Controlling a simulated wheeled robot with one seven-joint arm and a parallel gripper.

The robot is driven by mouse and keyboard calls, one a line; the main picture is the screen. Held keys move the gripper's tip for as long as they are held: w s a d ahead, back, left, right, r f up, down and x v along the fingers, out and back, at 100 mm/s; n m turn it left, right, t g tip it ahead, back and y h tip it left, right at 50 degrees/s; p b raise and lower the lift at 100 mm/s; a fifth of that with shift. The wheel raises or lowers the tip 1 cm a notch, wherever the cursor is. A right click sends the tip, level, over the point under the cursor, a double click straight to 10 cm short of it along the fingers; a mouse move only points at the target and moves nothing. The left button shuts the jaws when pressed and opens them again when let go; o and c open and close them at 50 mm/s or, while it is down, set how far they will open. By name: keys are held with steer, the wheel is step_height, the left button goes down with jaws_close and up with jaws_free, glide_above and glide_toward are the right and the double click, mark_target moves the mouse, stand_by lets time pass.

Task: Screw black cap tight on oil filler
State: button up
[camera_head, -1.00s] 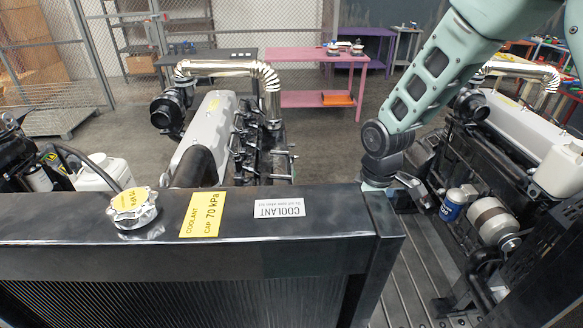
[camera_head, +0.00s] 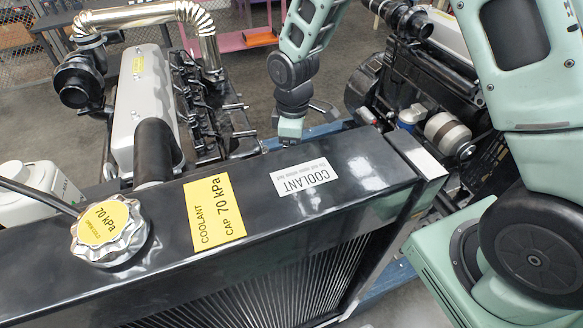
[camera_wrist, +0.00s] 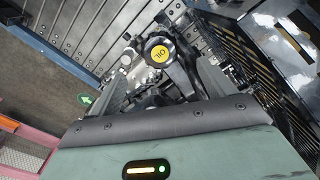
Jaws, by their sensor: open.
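The black cap (camera_wrist: 159,50) has a round yellow face marked OIL. In the wrist view it lies ahead of my gripper (camera_wrist: 163,78), in line with the gap between the two dark fingers. The fingers are spread and nothing is held between them. The cap appears apart from the fingers, farther off. I cannot tell how the cap sits on the oil filler, which is not clearly visible beneath it. In the head view my gripper (camera_head: 291,127) is behind the radiator top, partly hidden, and the black cap is not discernible.
A black radiator (camera_head: 262,228) with a silver coolant cap (camera_head: 108,230) stands in front. A grey-covered engine (camera_head: 142,98) is behind it at left. Another engine with a blue oil filter (camera_head: 410,116) is at right. Ribbed metal flooring (camera_wrist: 108,24) shows in the wrist view.

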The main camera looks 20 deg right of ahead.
step_height(320, 180, down, 8)
steer(key=b, duration=0.5)
steer(key=shift+r, duration=0.3)
steer(key=c, duration=1.4)
